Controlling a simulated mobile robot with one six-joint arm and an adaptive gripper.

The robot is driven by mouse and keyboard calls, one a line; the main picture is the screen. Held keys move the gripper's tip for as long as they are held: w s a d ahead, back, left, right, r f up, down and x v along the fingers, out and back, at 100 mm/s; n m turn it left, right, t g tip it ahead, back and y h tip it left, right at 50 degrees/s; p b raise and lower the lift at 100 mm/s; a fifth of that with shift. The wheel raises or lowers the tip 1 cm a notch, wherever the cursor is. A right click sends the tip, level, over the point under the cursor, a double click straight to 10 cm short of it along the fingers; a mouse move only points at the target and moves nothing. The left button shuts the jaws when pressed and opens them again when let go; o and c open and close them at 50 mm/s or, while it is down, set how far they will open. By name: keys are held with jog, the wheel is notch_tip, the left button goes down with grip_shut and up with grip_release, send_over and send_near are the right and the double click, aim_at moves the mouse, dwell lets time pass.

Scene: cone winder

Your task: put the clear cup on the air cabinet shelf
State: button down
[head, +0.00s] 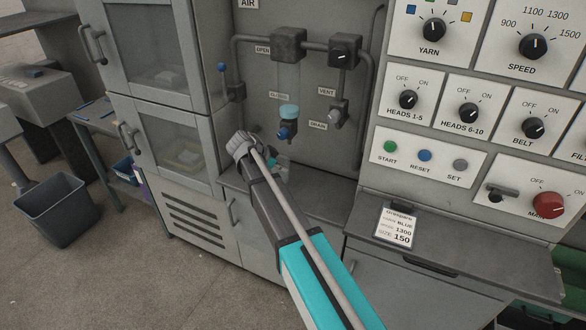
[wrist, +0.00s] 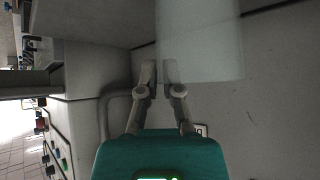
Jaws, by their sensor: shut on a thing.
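The clear cup (wrist: 205,40) shows in the wrist view as a pale, see-through cylinder just past the fingertips. My gripper (wrist: 159,72) is shut on the cup's wall, its fingers close together at the cup's left edge. In the head view my gripper (head: 281,170) is low in front of the air cabinet (head: 330,115), mostly hidden behind my wrist. I cannot make out the held cup there. The air cabinet shelf (head: 326,188) is the grey ledge at the bottom of the recess, just right of my gripper.
A drain valve (head: 338,113) is to the right. The control panel (head: 470,110) stands right, and a glass-door cabinet (head: 160,100) left. The shelf's right part looks clear.

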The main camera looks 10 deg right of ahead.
dwell(0.3)
jog(key=shift+w+d, duration=0.1)
jog(key=shift+d, duration=0.45)
jog(key=d, duration=0.2)
jog(key=shift+w+d+f+b, duration=0.35)
jog(key=shift+d, duration=0.05)
jog(key=shift+f+b, duration=0.4)
jog(key=shift+b, duration=0.05)
jog(key=shift+a+f, duration=0.1)
jog(key=shift+f, duration=0.05)
jog(key=c, duration=0.8)
grip_release()
jog(key=shift+r, duration=0.25)
